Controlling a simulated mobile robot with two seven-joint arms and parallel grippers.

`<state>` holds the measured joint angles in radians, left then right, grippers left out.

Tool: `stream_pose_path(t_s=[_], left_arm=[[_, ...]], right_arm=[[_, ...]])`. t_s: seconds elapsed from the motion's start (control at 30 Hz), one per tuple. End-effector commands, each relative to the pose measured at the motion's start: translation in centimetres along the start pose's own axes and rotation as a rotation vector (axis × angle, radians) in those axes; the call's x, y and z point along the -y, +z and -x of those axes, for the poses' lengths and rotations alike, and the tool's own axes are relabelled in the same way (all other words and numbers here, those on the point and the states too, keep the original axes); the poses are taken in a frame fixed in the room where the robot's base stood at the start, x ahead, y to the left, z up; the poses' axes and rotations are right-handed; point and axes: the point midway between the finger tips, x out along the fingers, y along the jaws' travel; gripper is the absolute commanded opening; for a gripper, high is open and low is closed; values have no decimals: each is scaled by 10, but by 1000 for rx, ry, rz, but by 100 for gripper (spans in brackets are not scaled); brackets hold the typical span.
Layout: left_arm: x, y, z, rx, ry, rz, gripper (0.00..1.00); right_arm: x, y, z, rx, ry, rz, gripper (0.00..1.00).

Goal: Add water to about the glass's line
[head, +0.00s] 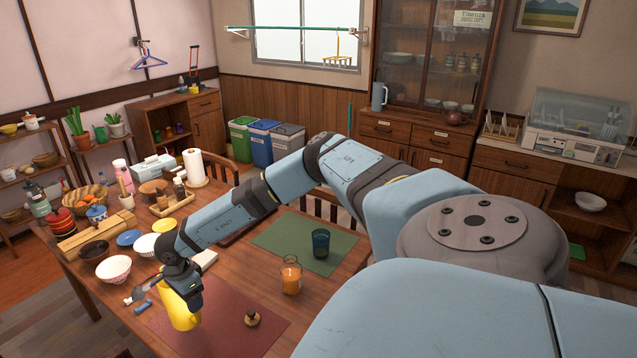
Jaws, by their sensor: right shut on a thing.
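My right gripper (181,283) is shut on a yellow jug (180,314) above or at the near left part of the red mat. I cannot tell whether the jug touches the mat, and its inside is hidden. A dark teal glass (320,243) stands upright on the green mat (280,240). Another glass (291,276) with orange contents stands nearer, just off that mat. I cannot make out a line or a water level on either glass. My left gripper is not in view.
Bowls, including a pink-rimmed one (113,268), crowd the table's left side. A paper towel roll (195,167) stands behind. A grey jug (379,97) sits on the back cabinet. My right arm spans above the table.

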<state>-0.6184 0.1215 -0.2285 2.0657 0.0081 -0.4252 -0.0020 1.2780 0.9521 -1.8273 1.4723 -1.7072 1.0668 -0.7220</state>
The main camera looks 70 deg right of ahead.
Motion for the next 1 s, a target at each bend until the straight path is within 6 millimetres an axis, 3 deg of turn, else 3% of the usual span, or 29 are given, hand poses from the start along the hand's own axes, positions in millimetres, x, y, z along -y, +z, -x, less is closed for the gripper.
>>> stream_pose_path(t_s=[0.03,0.4,0.7,0.83,1.0], left_arm=[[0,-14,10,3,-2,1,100],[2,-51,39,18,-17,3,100],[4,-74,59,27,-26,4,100],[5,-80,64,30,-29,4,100],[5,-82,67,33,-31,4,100]], right_arm=[[5,-17,15,-3,-4,-110,2],[23,-144,46,2,-5,-968,2],[28,-241,76,4,-3,-1548,2],[28,-270,80,5,-3,-1720,2],[29,-292,80,7,-1,-1842,2]])
